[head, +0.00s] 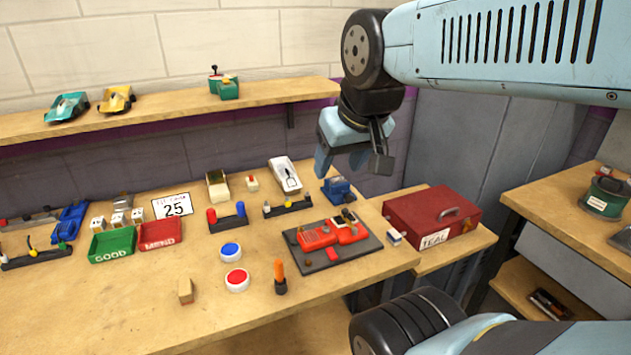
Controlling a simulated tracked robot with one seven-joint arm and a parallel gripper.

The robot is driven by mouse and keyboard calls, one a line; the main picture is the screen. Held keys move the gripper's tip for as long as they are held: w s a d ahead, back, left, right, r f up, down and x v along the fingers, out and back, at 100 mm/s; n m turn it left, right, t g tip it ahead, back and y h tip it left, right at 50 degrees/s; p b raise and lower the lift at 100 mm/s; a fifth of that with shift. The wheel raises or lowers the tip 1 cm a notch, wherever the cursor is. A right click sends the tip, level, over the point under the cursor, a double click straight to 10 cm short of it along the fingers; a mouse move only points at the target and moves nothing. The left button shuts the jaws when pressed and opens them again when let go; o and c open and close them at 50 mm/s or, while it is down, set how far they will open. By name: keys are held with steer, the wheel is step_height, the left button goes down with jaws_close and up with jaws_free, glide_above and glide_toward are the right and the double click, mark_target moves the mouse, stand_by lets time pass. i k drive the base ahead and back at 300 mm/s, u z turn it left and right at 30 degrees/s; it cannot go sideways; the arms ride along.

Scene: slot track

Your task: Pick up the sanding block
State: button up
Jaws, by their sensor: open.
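A small tan block (185,291) stands near the front of the workbench, left of centre; it looks like the sanding block, though it is too small to be sure. My gripper (352,158) hangs in the air at the upper right of the bench, far to the right of the tan block and well above the bench top. Its jaws are apart with nothing between them.
A blue button (230,251), a red button (237,279) and an orange-handled screwdriver (280,276) stand right of the tan block. Green (112,244) and red (160,234) trays lie behind it. A red toolbox (432,219) is at right. The bench's front left is clear.

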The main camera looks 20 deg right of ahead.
mark_target(185, 294)
steer(key=z, duration=1.05)
steer(key=k, duration=1.25)
steer(key=u, duration=0.65)
steer(key=i, duration=1)
steer(key=z, duration=0.05)
